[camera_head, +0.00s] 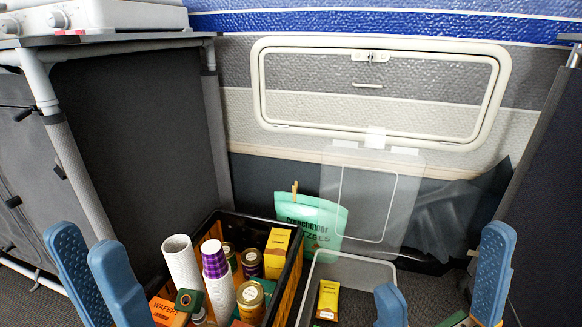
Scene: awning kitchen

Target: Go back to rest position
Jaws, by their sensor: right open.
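My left gripper (84,238) is at the lower left, with its two blue fingers apart and nothing visible between them. My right gripper (444,260) is at the lower right, its blue fingers wide apart and empty. The lower parts of both grippers are cut off by the frame's bottom edge. Neither gripper is seen touching any goods.
A black crate (232,217) holds packages, jars and cups between my grippers. Beside it stands a clear bin (345,256) with a yellow packet (327,299). A green pretzel bag (311,222) stands behind. Dark cabinets flank both sides.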

